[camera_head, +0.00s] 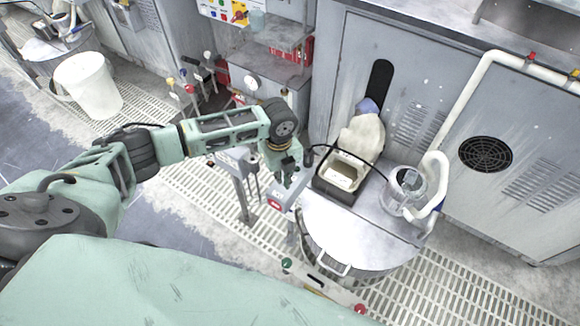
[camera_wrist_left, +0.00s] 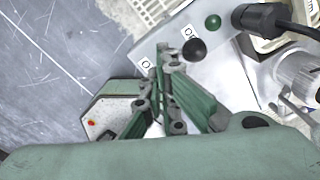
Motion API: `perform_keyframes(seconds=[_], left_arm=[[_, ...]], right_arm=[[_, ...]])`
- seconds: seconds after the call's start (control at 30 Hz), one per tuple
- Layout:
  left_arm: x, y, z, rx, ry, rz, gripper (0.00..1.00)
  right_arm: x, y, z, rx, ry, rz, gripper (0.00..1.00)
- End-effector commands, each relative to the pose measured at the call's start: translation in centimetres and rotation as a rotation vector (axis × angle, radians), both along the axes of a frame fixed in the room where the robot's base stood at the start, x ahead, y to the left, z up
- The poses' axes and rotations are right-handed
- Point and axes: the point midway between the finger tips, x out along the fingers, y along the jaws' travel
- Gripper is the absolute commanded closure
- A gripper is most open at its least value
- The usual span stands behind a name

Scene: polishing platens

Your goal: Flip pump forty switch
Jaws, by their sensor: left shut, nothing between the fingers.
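A light grey switch panel (camera_wrist_left: 228,72) shows in the wrist view with partly hidden lettered labels, a black ball knob (camera_wrist_left: 196,49) and a green round button or light (camera_wrist_left: 213,22). My left gripper (camera_wrist_left: 165,55) is shut and empty, its fingertips over the panel just left of the knob. I cannot tell whether they touch it. In the head view my left gripper (camera_head: 287,179) points down above a small grey box with a red mark (camera_head: 276,203), at the left of the metal drum. The switch itself is hidden or too small there. My right gripper is out of view.
A round metal drum (camera_head: 330,232) stands right of the gripper, with a black tray (camera_head: 338,195) and a clear container (camera_head: 403,190) on top. A black plug with cable (camera_wrist_left: 266,17) sits beside the knob. Grey cabinets close off the back; a white bucket (camera_head: 88,86) stands left.

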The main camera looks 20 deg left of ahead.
Motion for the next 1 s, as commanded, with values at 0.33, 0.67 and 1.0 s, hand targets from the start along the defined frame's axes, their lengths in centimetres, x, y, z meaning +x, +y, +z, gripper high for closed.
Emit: perform_keyframes(seconds=[0.33, 0.67, 1.0], left_arm=[[0.0, 0.0, -0.6, 0.000, 0.000, 0.000, 1.00], [0.0, 0.0, -1.1, 0.000, 0.000, -0.001, 1.00], [0.0, 0.0, -1.3, 0.000, 0.000, 0.000, 1.00]], right_arm=[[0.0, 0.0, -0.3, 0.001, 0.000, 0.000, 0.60], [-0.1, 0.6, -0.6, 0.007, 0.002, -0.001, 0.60], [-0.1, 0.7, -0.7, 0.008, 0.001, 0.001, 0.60]])
